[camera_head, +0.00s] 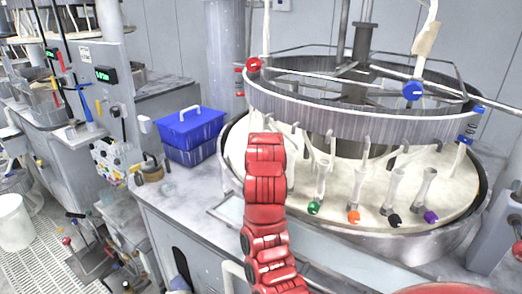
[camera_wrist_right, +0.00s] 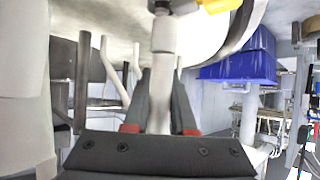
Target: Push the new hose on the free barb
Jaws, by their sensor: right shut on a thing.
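In the right wrist view my right gripper (camera_wrist_right: 162,88) has its dark fingers with red pads closed on a pale hose (camera_wrist_right: 161,62). The hose stands along the picture between the fingers, and its upper end meets a darker piece at the top edge. In the head view my red arm reaches toward the round machine and hides the gripper. A grey ring (camera_head: 350,122) runs above the pale round platen (camera_head: 335,228). Pale tubes hang from the ring. I cannot tell which barb is free. My left gripper is not in view.
Several pale pieces with green (camera_head: 313,208), orange (camera_head: 353,216), black (camera_head: 394,220) and purple (camera_head: 431,216) ends stand on the platen. A blue box (camera_head: 190,130) with a white handle sits left of it.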

